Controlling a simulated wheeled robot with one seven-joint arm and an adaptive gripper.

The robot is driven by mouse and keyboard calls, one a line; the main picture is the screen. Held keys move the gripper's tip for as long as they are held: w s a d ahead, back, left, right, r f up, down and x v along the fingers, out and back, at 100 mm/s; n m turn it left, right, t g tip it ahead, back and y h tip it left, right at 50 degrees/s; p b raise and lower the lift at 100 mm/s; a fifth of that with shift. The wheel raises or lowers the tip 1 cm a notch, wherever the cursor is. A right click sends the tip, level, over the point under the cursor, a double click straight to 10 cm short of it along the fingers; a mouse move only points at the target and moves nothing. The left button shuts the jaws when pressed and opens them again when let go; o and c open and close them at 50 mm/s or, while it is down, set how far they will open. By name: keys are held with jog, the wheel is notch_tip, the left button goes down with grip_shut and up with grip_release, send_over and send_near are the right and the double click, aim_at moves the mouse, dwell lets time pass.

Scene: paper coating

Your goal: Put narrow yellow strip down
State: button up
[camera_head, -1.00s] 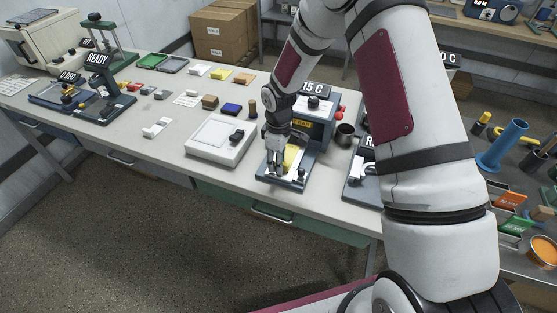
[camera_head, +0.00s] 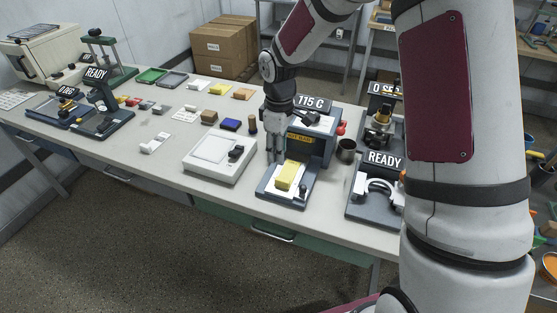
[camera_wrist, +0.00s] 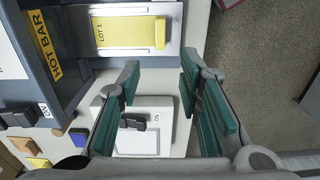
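The narrow yellow strip (camera_head: 287,176) lies on the white and grey bed of the hot bar machine (camera_head: 316,143), at its front. In the wrist view the strip (camera_wrist: 136,33) is labelled "LOT 1" and lies flat near the top, clear of my fingers. My gripper (camera_head: 275,158) is just left of the strip and above the table, beside the machine. In the wrist view my gripper (camera_wrist: 160,70) has its two green-padded fingers wide apart with nothing between them.
A white box-shaped device (camera_head: 219,153) with a black knob stands left of the machine. A dark cup (camera_head: 346,149) and a "READY" stand (camera_head: 384,160) are to its right. Small coloured blocks and trays lie farther back left. Bare table lies at the front left.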

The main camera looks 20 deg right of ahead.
jog(key=s+d+r+m+t+h, duration=0.1)
jog(key=s+r+m, duration=0.1)
jog(key=s+r, duration=0.5)
jog(key=s+d+r+m+t, duration=0.1)
jog(key=s+d+r+m, duration=0.1)
jog(key=r, duration=0.8)
jog(key=s+r+m+t, duration=0.1)
jog(key=s+r+m, duration=0.2)
jog(key=s, duration=0.6)
jog(key=s+r+m+t+y, duration=0.1)
jog(key=s+r+m+t, duration=0.1)
jog(key=s, duration=0.6)
notch_tip(320, 180, up, 3)
jog(key=shift+s+d+f+m+t, duration=0.15)
jog(key=shift+s+d+m+t, duration=0.2)
jog(key=shift+m, duration=0.55)
